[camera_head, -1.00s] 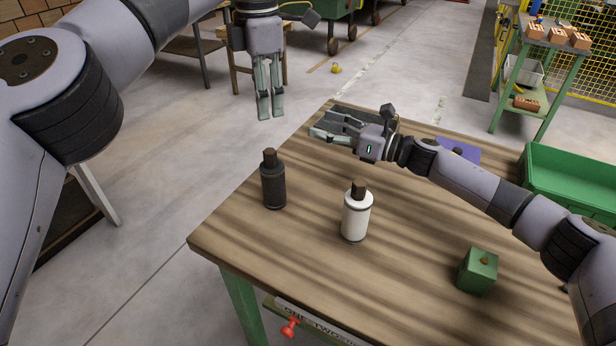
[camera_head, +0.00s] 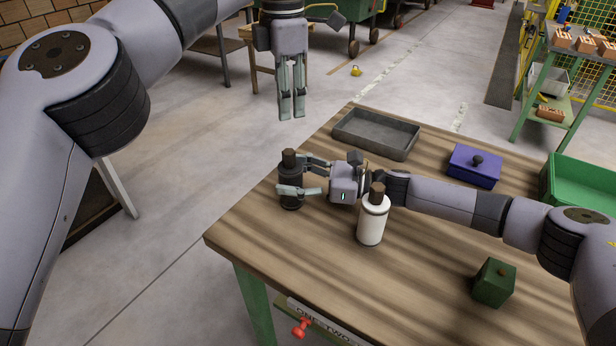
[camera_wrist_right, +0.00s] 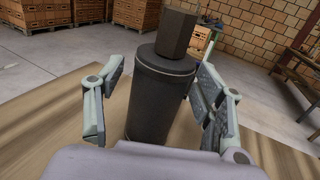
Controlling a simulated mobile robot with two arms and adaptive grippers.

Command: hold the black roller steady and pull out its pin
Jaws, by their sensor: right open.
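The black roller (camera_head: 291,187) stands upright near the table's far left edge, with its brown pin (camera_head: 289,158) sticking out of the top. My right gripper (camera_head: 303,178) is open, with its fingers on either side of the roller. In the right wrist view the roller (camera_wrist_right: 158,95) stands between the two open fingers, with gaps at both sides, and the pin (camera_wrist_right: 178,33) rises above it. My left gripper (camera_head: 291,117) hangs fingers down, higher up and beyond the table edge; its two fingers are close together, and whether they are fully shut is unclear.
A white roller (camera_head: 373,222) with a brown pin stands close in front of my right gripper. A grey tray (camera_head: 376,153), a blue box (camera_head: 474,179), a green block (camera_head: 494,282) and a green bin (camera_head: 583,185) are also on the table (camera_head: 330,262). The front left of the table is clear.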

